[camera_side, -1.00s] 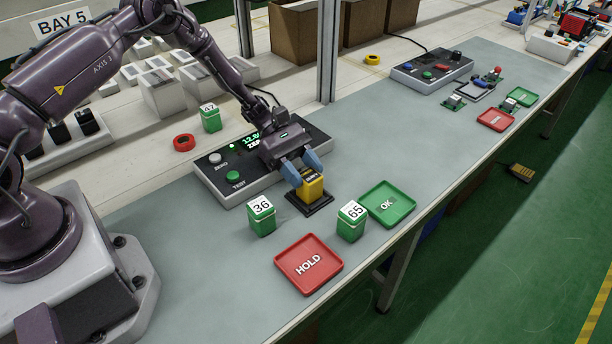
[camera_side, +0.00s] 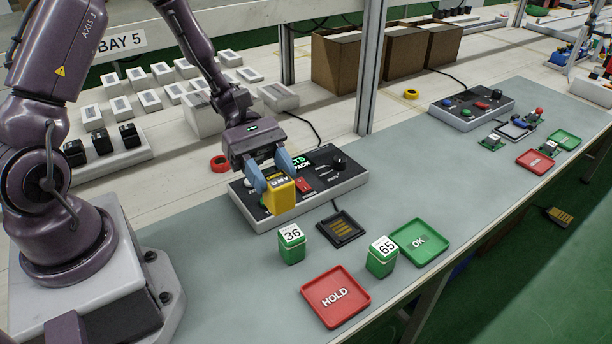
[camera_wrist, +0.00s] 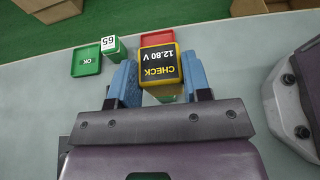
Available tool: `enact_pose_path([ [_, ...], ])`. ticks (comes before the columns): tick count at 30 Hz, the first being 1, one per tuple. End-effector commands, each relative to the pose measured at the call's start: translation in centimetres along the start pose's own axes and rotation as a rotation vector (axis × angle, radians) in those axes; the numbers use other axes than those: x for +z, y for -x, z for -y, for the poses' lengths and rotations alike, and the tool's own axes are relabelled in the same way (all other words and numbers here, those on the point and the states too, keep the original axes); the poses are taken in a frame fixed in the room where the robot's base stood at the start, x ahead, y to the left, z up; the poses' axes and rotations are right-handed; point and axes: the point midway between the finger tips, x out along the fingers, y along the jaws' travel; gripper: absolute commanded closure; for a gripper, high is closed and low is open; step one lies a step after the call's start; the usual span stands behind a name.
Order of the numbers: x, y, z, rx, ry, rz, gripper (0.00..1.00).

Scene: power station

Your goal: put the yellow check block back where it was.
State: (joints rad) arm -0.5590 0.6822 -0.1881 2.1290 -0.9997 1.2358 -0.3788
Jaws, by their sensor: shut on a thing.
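The yellow check block (camera_side: 281,199), with a black top, is held between the blue fingers of my gripper (camera_side: 273,177). It hangs upright in front of the tester (camera_side: 345,187), left of the empty black test pad (camera_side: 342,229). In the wrist view the block (camera_wrist: 160,83) sits between the fingertips (camera_wrist: 159,78), and its label reads CHECK 12.80 V upside down. My gripper is shut on it, and the block looks clear of the bench. Where the block stood originally is not shown.
Green blocks 36 (camera_side: 292,246) and 65 (camera_side: 381,259) stand in front of the pad. A red HOLD tray (camera_side: 335,318) and green OK tray (camera_side: 432,257) lie near the bench edge. A red ring (camera_side: 219,163) lies behind my gripper.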

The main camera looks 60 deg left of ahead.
Motion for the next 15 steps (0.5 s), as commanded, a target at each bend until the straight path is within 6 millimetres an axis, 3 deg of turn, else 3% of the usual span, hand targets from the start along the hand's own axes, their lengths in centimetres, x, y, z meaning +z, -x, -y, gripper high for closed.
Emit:
enact_pose_path([
  [2, 0.7, -0.5, 0.5, -0.01, -0.007, 0.001, 0.9],
  [5, 1.4, -1.3, -0.4, 0.052, 0.018, 0.0, 0.9],
  [10, 2.3, -2.4, -4.0, 0.267, 0.109, 0.0, 0.9],
  [15, 1.9, -2.1, -7.2, 0.497, 0.207, 0.0, 0.9],
])
